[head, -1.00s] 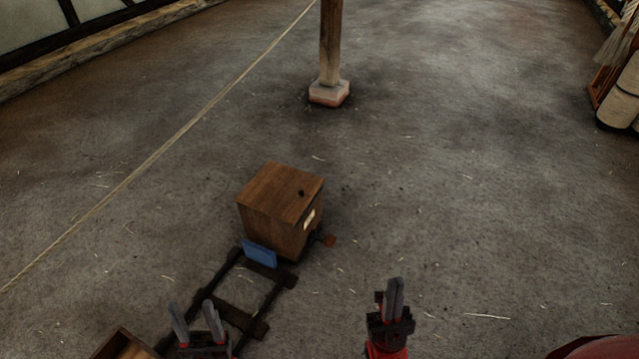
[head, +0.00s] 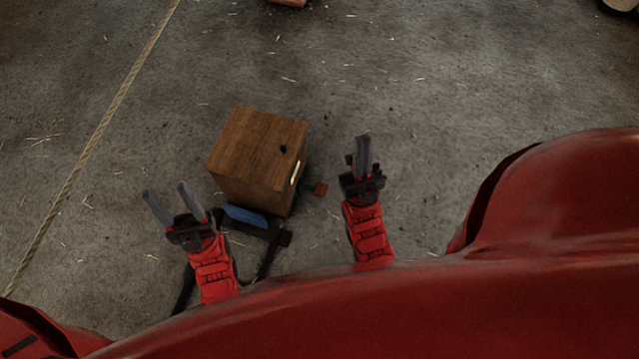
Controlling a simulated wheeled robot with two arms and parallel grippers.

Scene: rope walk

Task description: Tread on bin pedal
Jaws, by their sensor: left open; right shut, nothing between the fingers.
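The bin is a brown wooden box (head: 257,150) with a lid that lies closed, a dark knob on top and a pale label on its right side. A small rust-brown pedal (head: 321,188) sticks out low at its right side, close to the floor. My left gripper (head: 166,195) is open and empty, to the left of the bin. My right gripper (head: 363,150) is shut and empty, to the right of the bin and pedal. Neither gripper touches the bin or pedal in this view.
A blue piece (head: 245,216) sits at the near side of the bin on a dark frame (head: 266,236), partly hidden by my body. A rope (head: 92,150) runs along the left. A post base (head: 288,2) is at the top edge. Floor right of the bin is clear.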

